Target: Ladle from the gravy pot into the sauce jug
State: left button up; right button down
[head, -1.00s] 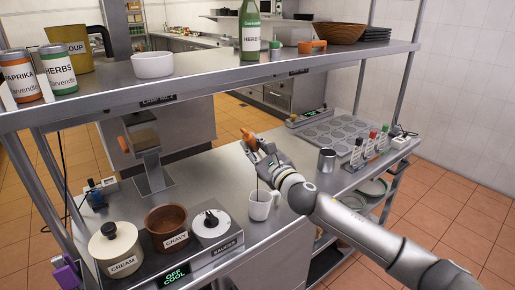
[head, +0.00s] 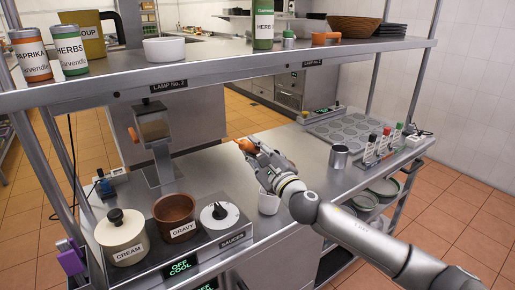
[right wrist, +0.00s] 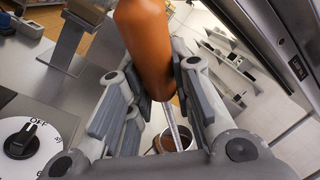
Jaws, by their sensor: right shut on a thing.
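My right gripper (head: 262,160) is shut on the orange handle (right wrist: 150,45) of the ladle, above the white sauce jug (head: 268,205). In the right wrist view the ladle's thin metal shaft (right wrist: 173,122) runs down from the handle to the jug (right wrist: 192,134), where something brown shows inside. The ladle's bowl cannot be made out. The jug is partly hidden by my right gripper and arm in the head view. The brown gravy pot (head: 166,229) stands in the counter unit to the left, with no lid on it. My left gripper is not in view.
The lidded cream pot (head: 119,240) and a dial (head: 220,217) flank the gravy pot. A heat lamp (head: 154,130) stands behind them. A metal cup (head: 339,157) and several bottles (head: 380,145) are to the right. The overhead shelf (head: 215,72) crosses above the counter.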

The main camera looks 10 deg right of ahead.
jog(key=shift+s+a+f+n+b, duration=0.2)
jog(key=shift+a+f+n+b, duration=0.1)
jog(key=shift+a+f+n, duration=0.4)
jog(key=shift+s+a+f+n+y+b, duration=0.55)
jog(key=shift+a+f+n+y+b, duration=0.55)
jog(key=shift+f+n, duration=1.6)
notch_tip(320, 180, up, 5)
jog(key=p, duration=0.5)
jog(key=r+m+p, duration=0.2)
jog(key=d+r+m+h+p, duration=0.1)
jog(key=r+p, duration=0.1)
jog(key=p, duration=0.1)
jog(key=w+d+r+m+p, duration=0.1)
jog(key=r+m+p, duration=0.1)
jog(key=r, duration=0.1)
jog(key=shift+d+m+h+p, duration=0.25)
jog(key=shift+m+h+p, duration=0.05)
jog(key=shift+h, duration=0.1)
jog(key=shift+w+d+r+m+p, duration=0.15)
jog(key=shift+d+r+m+p, duration=0.1)
jog(key=shift+r+m+p, duration=0.2)
jog(key=shift+f, duration=0.15)
